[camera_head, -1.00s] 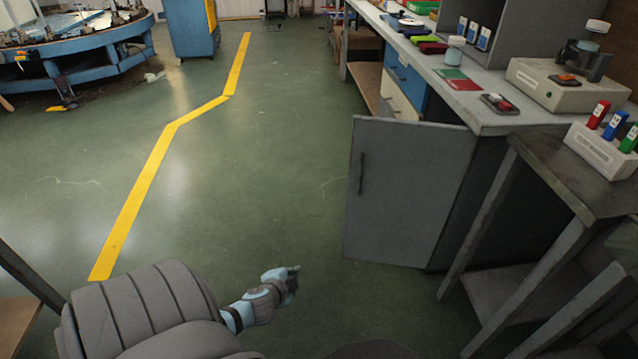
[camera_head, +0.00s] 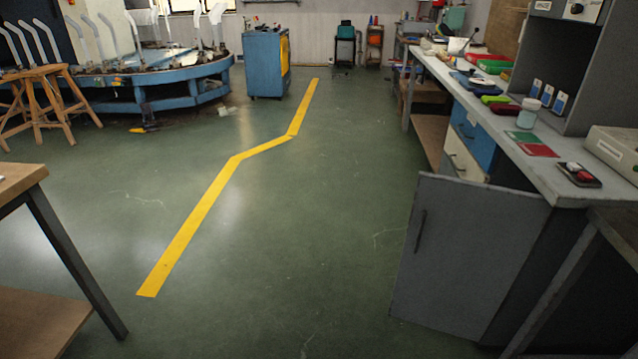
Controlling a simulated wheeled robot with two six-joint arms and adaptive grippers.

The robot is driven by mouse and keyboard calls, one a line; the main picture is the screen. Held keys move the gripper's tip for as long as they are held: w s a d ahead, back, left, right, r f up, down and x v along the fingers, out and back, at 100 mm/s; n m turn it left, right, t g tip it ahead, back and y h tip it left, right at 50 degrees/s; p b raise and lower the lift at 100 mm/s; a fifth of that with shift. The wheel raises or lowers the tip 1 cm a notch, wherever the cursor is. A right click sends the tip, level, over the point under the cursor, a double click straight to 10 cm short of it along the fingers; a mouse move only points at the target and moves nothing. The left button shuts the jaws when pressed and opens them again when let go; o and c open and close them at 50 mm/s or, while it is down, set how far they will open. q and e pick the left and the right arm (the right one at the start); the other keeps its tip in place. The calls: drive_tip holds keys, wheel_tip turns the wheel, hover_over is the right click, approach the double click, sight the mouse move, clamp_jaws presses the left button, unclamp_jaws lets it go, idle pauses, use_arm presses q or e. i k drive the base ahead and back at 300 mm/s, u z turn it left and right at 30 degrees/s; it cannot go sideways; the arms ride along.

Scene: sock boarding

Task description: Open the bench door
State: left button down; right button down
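The bench door (camera_head: 462,258) is a flat grey panel at the right of the head view. It stands swung out from the end of the workbench (camera_head: 560,182), with its dark vertical handle (camera_head: 420,231) near its left edge. The inside of the cupboard behind the door is hidden from this side. Neither of my grippers shows in the head view now, and nothing is seen touching the door.
Green floor with a yellow line (camera_head: 190,240) lies open left of the door. A wooden-topped table (camera_head: 22,178) stands at the near left. A blue cabinet (camera_head: 265,62) and a round blue machine (camera_head: 180,82) stand farther back. Drawers (camera_head: 463,157) line the bench front.

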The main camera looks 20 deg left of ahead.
sight(465, 245)
drive_tip(key=u, duration=0.75)
drive_tip(key=i, duration=3.4)
drive_tip(key=z, duration=4.4)
